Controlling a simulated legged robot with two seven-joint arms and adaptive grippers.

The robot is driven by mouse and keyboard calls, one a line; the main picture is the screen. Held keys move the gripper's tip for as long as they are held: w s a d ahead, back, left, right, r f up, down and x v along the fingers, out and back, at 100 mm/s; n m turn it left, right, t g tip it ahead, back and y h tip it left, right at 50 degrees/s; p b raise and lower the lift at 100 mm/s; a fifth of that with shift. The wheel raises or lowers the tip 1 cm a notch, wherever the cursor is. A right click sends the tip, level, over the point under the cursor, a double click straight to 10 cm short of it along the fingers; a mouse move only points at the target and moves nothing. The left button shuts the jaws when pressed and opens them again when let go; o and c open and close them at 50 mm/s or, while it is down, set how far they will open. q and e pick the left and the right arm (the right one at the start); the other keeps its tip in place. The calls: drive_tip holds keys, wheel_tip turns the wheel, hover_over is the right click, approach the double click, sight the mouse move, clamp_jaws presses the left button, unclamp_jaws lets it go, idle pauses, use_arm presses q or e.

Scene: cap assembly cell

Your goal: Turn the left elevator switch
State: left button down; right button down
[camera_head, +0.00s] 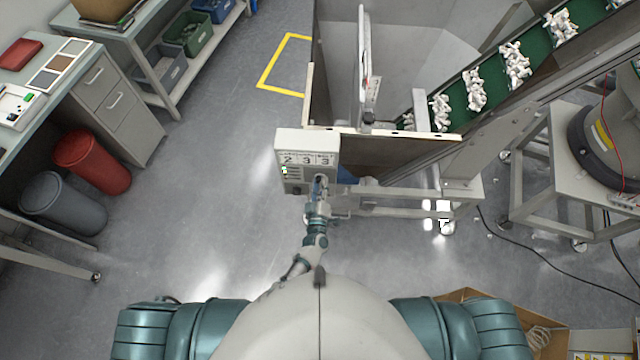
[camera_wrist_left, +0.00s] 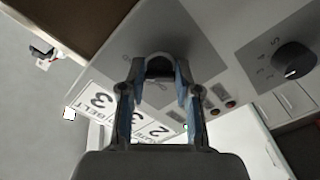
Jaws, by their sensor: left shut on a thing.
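The control box (camera_head: 292,147) is light grey with 2, 3 and 3 on its display, and stands at the hopper's near left corner. My left gripper (camera_head: 321,181) is at the lower right of the box's front. In the left wrist view my left gripper (camera_wrist_left: 158,80) has its two fingers on either side of a dark switch knob (camera_wrist_left: 158,64) and is shut on it. The fingers hide part of the knob and its setting. A second black round knob (camera_wrist_left: 295,61), with a numbered scale, is free at the right of the panel. My right gripper is not in view.
A metal hopper (camera_head: 410,155) and a green inclined conveyor (camera_head: 495,75) carrying white parts stand beyond the box. A red bin (camera_head: 92,160) and a grey bin (camera_head: 62,205) stand at the left. An open cardboard box is at the lower right. The floor left of the control box is clear.

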use_arm(q)
drive_tip(key=c, duration=0.8)
unclamp_jaws()
drive_tip(key=shift+s+f, duration=0.2)
drive_tip(key=shift+f, duration=0.2)
drive_tip(key=shift+w+d+r, duration=0.1)
drive_tip(key=shift+r, duration=0.05)
drive_tip(key=s, duration=1.2)
drive_tip(key=shift+a, duration=0.4)
